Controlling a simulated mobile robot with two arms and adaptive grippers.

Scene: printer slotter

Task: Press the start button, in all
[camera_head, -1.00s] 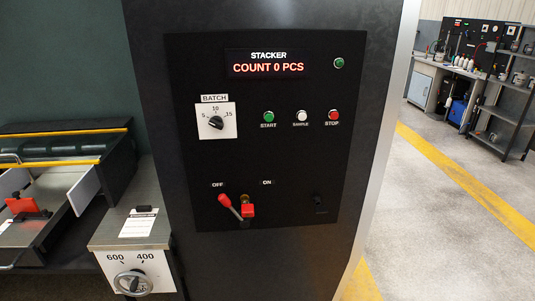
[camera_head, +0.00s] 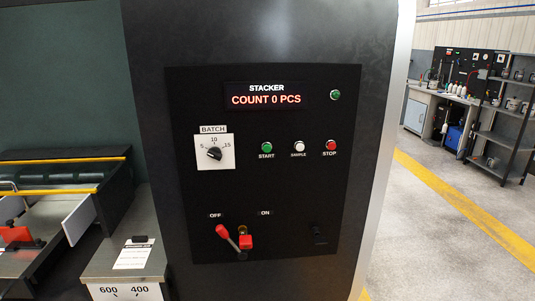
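The green start button (camera_head: 267,147) is on the black stacker panel (camera_head: 190,185), above its START label. The white sample button (camera_head: 299,147) and the red stop button (camera_head: 331,145) sit to its right. The display (camera_head: 266,95) reads COUNT 0 PCS. The batch dial (camera_head: 214,153) is left of the start button. A red-handled lever (camera_head: 228,237) below leans toward OFF, with a red block (camera_head: 246,242) beside it. Neither of my grippers is in view.
A grey box with a 600/400 scale (camera_head: 125,290) and machine rails (camera_head: 60,190) stand at the left. A shelf (camera_head: 510,120) and workbench (camera_head: 438,103) are at the far right. The floor right of the cabinet is clear.

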